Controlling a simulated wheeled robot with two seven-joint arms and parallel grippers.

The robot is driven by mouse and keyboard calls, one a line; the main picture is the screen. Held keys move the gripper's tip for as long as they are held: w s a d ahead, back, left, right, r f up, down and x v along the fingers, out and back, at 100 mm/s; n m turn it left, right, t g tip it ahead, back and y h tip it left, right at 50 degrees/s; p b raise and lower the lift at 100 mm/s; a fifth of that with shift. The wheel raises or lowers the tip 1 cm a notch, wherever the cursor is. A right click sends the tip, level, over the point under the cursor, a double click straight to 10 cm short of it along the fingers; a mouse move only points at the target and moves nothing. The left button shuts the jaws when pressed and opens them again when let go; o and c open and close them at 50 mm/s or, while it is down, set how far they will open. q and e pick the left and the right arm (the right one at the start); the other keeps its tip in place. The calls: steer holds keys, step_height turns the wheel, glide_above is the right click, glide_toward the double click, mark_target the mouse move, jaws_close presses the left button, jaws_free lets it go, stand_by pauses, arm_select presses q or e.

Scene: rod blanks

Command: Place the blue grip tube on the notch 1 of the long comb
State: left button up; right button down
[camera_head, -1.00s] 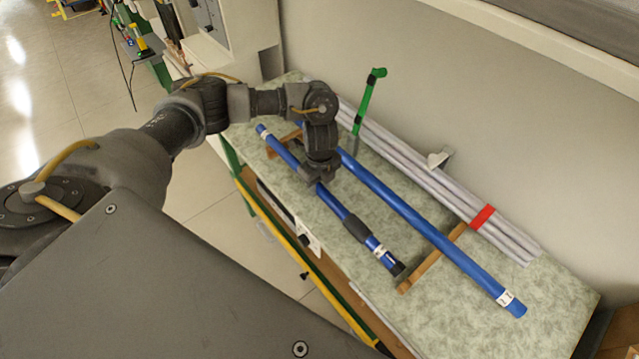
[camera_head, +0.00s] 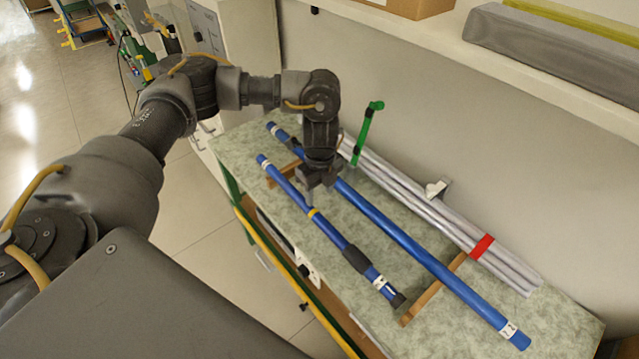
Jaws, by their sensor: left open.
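The blue grip tube (camera_head: 325,228), with a black grip sleeve, a yellow band and white end labels, lies along the front of the bench. A longer blue tube (camera_head: 420,257) labelled 2 lies behind it. Two wooden strips lie crosswise, one near the left ends (camera_head: 275,175) and one near the right ends (camera_head: 436,288); I cannot tell which is the long comb, nor see the notches clearly. My left gripper (camera_head: 314,192) points down, open, beside the grip tube's left half, between the two blue tubes. It holds nothing visible. My right gripper is out of view.
Several grey rods (camera_head: 425,208) with a red band lie along the back wall. A green upright post (camera_head: 366,132) stands behind my left gripper. A shelf (camera_head: 440,40) runs above the wall. The bench's right end (camera_head: 555,310) is clear.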

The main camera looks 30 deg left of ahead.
arm_select(q)
steer(key=shift+r, duration=1.35)
